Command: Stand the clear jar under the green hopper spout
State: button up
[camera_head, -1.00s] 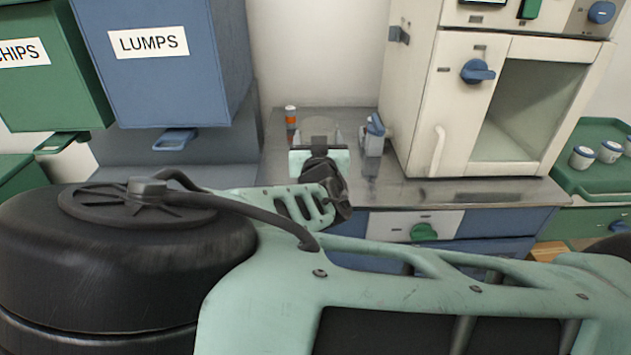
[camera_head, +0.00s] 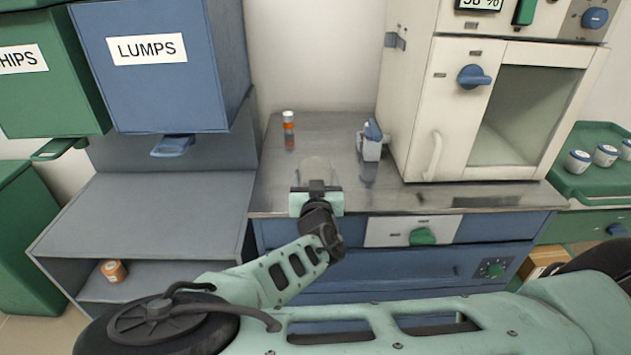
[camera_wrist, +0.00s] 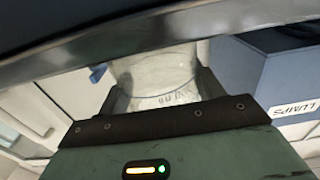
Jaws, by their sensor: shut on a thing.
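My gripper (camera_head: 316,188) is shut on the clear jar (camera_head: 319,171), near the front edge of the metal counter in the head view. The jar is faint and see-through, and my gripper hides its lower part. In the wrist view the jar (camera_wrist: 156,76) sits between my two dark fingers. The green hopper (camera_head: 45,75), with a white label reading "HIPS" as far as it shows, hangs at the far left. Its green spout (camera_head: 60,148) is well to the left of my gripper.
A blue hopper (camera_head: 160,85) labelled "LUMPS" and its blue spout (camera_head: 172,146) hang between my gripper and the green spout. A grey shelf unit (camera_head: 150,215) stands below. An orange-banded vial (camera_head: 289,123), a white-and-blue container (camera_head: 370,142) and a furnace (camera_head: 420,110) stand on the counter.

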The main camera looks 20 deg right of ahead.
jog(key=shift+f, duration=0.35)
jog(key=shift+f, duration=0.2)
jog(key=o, duration=1)
jog(key=shift+o, duration=0.2)
